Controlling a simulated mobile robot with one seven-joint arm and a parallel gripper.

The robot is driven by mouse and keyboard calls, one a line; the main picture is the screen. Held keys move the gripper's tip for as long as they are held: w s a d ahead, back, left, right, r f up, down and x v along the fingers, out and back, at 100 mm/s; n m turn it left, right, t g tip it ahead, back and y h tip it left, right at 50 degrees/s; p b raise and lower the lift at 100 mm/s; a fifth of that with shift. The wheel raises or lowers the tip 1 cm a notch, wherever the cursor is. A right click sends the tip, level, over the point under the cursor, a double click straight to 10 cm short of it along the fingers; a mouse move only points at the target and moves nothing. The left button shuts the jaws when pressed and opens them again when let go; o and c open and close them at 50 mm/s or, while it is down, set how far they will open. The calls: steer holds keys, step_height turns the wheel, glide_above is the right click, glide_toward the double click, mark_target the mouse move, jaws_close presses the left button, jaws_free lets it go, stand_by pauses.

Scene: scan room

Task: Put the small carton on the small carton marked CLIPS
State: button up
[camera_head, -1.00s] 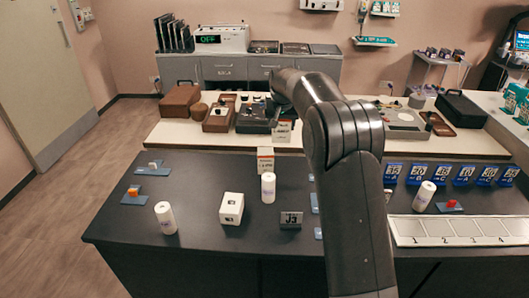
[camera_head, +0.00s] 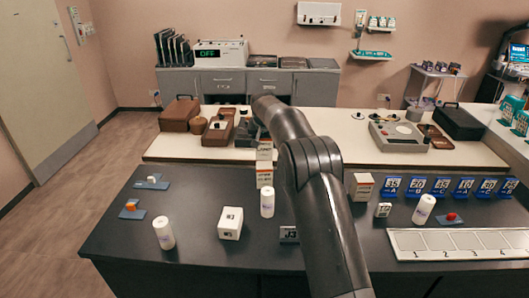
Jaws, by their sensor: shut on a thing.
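A small white carton (camera_head: 264,153) hangs at the end of my arm, and my gripper (camera_head: 264,140) is shut on it; the fingers are mostly hidden by the arm and blend with dark things behind. Directly below it in the picture, a small white carton with an orange band (camera_head: 265,175) stands upright on the dark table. I cannot tell whether the two cartons touch. Another small carton with an orange top (camera_head: 362,186) stands right of my arm. The lettering on the cartons is too small to read, so I cannot tell which is marked CLIPS.
A white bottle (camera_head: 267,202) stands close in front of the banded carton. A white box (camera_head: 230,223) and another bottle (camera_head: 164,233) are at left. A numbered white tray (camera_head: 460,244) and blue cards (camera_head: 440,187) are at right. The dark table's left part (camera_head: 190,200) has free room.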

mark_target(264, 152)
steer(key=shift+f, duration=1.95)
steer(key=shift+f, duration=0.15)
steer(key=o, duration=1)
steer(key=v, duration=1.2)
steer(key=shift+r, duration=0.25)
